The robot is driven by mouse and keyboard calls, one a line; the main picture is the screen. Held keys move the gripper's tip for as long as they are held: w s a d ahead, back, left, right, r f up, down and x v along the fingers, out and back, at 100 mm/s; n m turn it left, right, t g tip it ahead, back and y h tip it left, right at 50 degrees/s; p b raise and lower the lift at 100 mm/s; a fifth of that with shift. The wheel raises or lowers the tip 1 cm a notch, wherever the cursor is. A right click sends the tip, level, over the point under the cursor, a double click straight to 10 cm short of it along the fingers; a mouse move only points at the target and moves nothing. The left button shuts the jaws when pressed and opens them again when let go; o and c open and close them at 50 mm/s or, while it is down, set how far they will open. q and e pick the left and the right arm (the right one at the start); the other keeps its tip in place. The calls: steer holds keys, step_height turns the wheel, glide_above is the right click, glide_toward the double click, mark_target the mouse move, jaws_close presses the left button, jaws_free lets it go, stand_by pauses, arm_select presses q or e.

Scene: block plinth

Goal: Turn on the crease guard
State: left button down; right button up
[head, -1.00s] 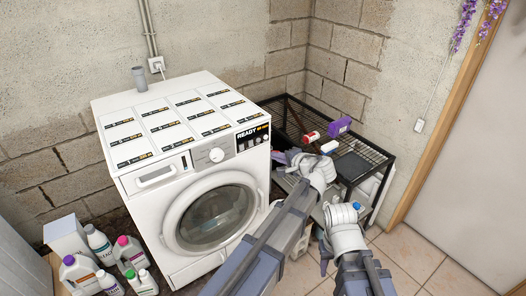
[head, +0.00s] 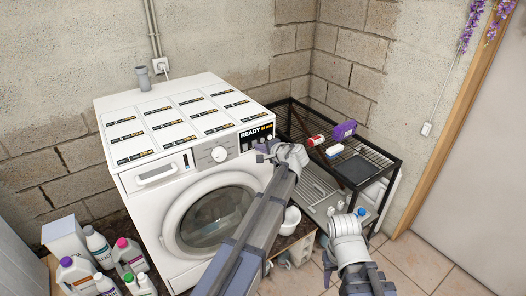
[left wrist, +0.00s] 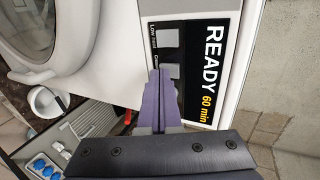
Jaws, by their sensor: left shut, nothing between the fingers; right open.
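The white dryer (head: 150,185) has a dark display (head: 256,136) reading READY 60 min at the right of its front panel. In the left wrist view the display (left wrist: 210,70) is sideways, with grey buttons beside it. One button (left wrist: 167,38) has a label like "Low heat". Another button (left wrist: 168,70), with a partly hidden label starting with "C", is just beyond my fingertips. My left gripper (head: 264,150) is shut and empty in front of the panel, and its fingers show in the wrist view (left wrist: 160,80). Contact is unclear. My right gripper (head: 328,267) is open, low at the right.
Bottles (head: 128,255) stand at lower left. Tiled floor (head: 440,250) is clear at right.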

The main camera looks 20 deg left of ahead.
steer(key=shift+s+d+f, duration=0.1)
stand_by(0.4)
steer(key=shift+r+p, duration=0.7)
steer(key=shift+r, duration=0.15)
